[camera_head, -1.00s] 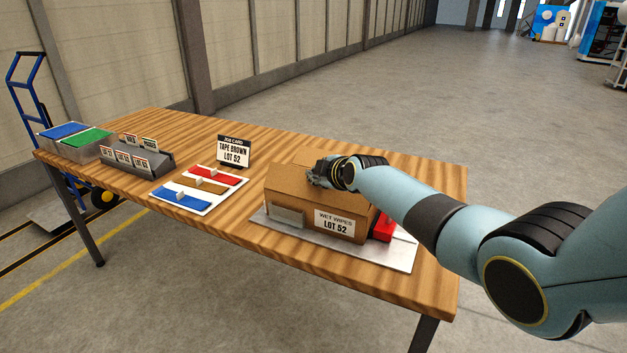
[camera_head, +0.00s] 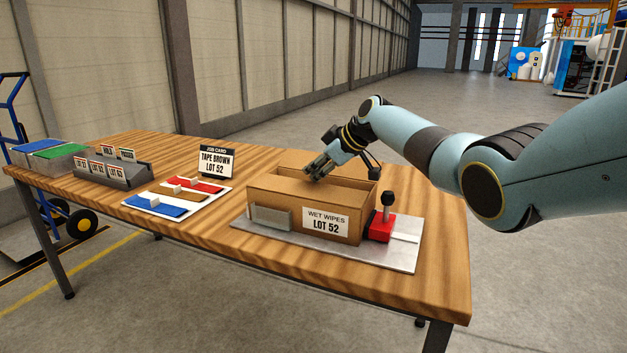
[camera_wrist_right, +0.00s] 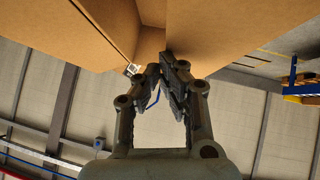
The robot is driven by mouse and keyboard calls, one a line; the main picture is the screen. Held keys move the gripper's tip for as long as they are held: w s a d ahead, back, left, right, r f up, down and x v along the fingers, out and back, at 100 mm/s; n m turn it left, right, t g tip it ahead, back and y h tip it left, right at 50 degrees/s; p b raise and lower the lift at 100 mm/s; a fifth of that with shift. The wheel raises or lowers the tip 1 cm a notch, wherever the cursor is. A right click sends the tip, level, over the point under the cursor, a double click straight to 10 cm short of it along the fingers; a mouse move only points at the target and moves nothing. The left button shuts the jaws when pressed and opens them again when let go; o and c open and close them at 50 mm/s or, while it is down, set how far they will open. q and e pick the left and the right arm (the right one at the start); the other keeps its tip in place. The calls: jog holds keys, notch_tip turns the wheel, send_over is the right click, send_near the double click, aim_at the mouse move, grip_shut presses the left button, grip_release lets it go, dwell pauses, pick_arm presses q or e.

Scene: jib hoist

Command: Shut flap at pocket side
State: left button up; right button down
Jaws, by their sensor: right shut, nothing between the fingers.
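A brown cardboard box (camera_head: 285,222) labelled WET WIPES LOT 52 stands on a metal plate (camera_head: 400,257). A small grey pocket (camera_head: 270,218) is on the left of its front face. The box top shows an opening behind the front wall; how each flap lies is hard to tell. My right gripper (camera_head: 316,168) is over the box's top, its fingers shut and empty. In the right wrist view, the fingertips (camera_wrist_right: 165,62) are close to cardboard panels (camera_wrist_right: 215,30); I cannot tell whether they touch. My left gripper is not in view.
A red clamp (camera_head: 379,228) with a dark upright lever stands at the box's right end. To the left are a tray of coloured strips (camera_head: 178,196), a job card (camera_head: 216,161), a card rack (camera_head: 112,172) and blue and green bins (camera_head: 50,155).

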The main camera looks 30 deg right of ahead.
jog(key=shift+w+d+f+b, duration=0.15)
jog(key=shift+d+f+b, duration=0.05)
jog(key=shift+f+b, duration=0.15)
dwell(0.4)
